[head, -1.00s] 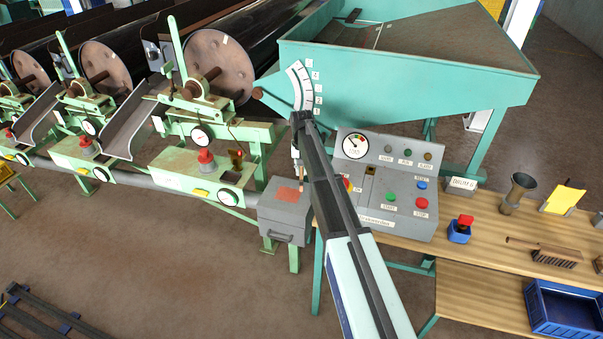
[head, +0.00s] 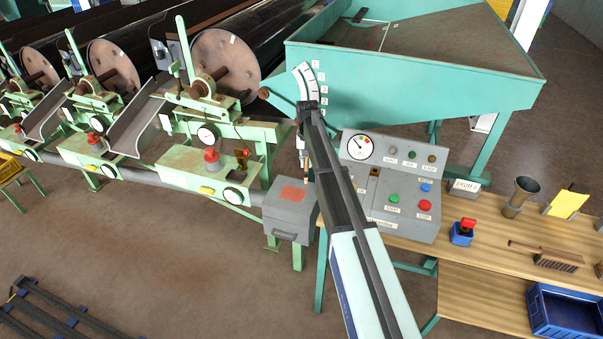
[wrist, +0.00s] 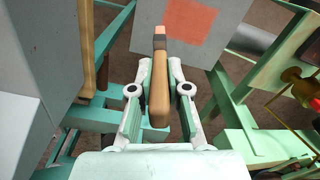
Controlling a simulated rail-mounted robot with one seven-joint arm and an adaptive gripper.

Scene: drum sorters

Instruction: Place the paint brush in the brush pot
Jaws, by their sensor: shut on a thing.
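My gripper (wrist: 158,88) is shut on the paint brush (wrist: 158,95). The wooden handle lies between the two fingers, and the darker end points away from the wrist toward a grey box with an orange patch. In the head view my gripper (head: 303,157) hangs beside that box, left of the control panel, with a small part of the brush (head: 307,179) showing below it. A dark, flared metal cup (head: 521,193), which looks like the brush pot, stands upright on the wooden bench at the right, well away from my gripper. The wrist view does not show it.
The grey box (head: 291,214) and control panel (head: 405,205) are close to my gripper. On the bench (head: 468,251) are a red-and-blue object (head: 462,231), a hand brush (head: 548,257) and a yellow pad (head: 566,202). The teal hopper (head: 405,83) rises behind.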

